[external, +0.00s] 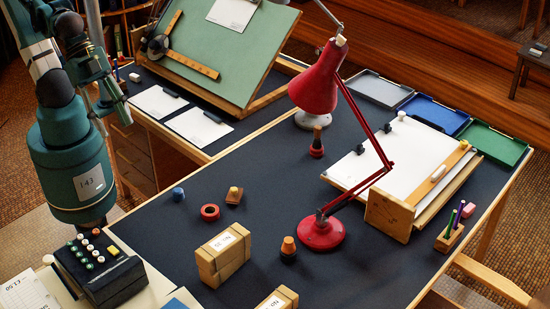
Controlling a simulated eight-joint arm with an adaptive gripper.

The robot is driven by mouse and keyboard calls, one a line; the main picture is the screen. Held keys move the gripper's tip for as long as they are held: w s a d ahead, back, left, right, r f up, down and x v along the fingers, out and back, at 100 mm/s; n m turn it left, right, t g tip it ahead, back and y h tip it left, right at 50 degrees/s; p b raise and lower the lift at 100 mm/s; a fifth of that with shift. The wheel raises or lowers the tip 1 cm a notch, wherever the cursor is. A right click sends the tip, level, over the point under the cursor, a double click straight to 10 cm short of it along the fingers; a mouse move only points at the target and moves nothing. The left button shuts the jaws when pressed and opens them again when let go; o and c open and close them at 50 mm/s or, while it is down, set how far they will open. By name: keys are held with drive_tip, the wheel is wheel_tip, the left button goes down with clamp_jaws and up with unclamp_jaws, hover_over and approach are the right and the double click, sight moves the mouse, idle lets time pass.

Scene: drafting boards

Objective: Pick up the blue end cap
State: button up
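The blue end cap (178,193) is a small blue cylinder standing on the dark desk top (150,228), left of a red ring and a small wooden block. Nothing touches it. My arm rises at the left edge of the external view. What looks like my gripper (117,97) hangs at upper left, above and well apart from the cap. Its fingers are small and dark, and I cannot tell whether they are open or shut.
A red lamp (320,232) stands to the right. A dark keyed machine (100,267) is at lower left.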

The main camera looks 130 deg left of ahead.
drive_tip(key=shift+o, duration=0.5)
drive_tip(key=n+g+b, duration=0.7)
drive_tip(key=n+b, duration=0.1)
drive_tip(key=n, duration=0.6)
hover_over(179, 190)
wheel_tip(179, 190, down, 30)
drive_tip(key=shift+f, duration=0.1)
drive_tip(key=shift+f, duration=0.15)
drive_tip(key=shift+f, duration=1.2)
drive_tip(key=shift+f+b, duration=1.3)
drive_tip(key=shift+f, duration=1.3)
